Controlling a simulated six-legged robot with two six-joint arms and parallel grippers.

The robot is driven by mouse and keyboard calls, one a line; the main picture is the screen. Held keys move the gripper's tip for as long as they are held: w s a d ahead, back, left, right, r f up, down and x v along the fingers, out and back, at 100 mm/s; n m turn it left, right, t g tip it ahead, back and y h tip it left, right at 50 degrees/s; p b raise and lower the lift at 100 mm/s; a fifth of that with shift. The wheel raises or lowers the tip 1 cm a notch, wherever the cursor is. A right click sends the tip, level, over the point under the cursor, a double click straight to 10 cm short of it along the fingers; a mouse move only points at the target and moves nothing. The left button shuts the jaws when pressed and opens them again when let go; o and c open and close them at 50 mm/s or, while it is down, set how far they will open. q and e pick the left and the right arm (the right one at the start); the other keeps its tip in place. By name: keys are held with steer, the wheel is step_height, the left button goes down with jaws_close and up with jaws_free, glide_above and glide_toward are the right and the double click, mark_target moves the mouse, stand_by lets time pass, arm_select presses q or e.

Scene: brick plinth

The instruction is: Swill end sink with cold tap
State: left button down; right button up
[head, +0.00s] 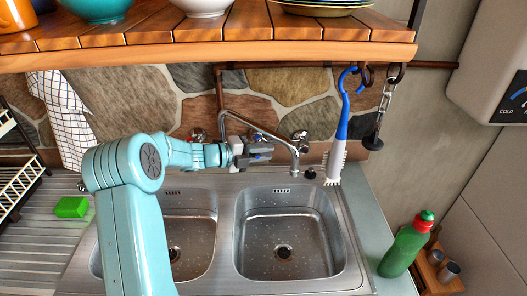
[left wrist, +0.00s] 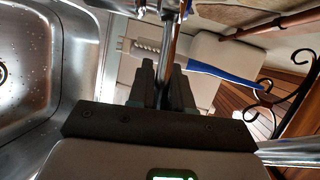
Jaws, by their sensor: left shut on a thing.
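Two steel sink basins lie side by side, a left one (head: 190,262) and a right end one (head: 292,262), both with water drops inside. A bent metal tap spout (head: 262,128) rises behind them and its outlet hangs over the back of the right basin. A tap handle (head: 300,138) sits right of the spout; another (head: 198,135) sits left. My right gripper is not in view.
A blue-handled brush (head: 337,150) hangs from a hook beside a plug (head: 374,140) on a chain. A green bottle (head: 400,252) stands at right. A green sponge (head: 71,207) lies on the left drainer. A wooden shelf (head: 240,50) overhangs the sinks.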

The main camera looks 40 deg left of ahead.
arm_select(q)
steer(key=c, duration=1.1)
jaws_free()
steer(key=shift+s+f, duration=0.1)
steer(key=b+v, duration=0.2)
steer(key=v, duration=1.4)
steer(key=shift+s, duration=0.2)
steer(key=shift+f, duration=0.1)
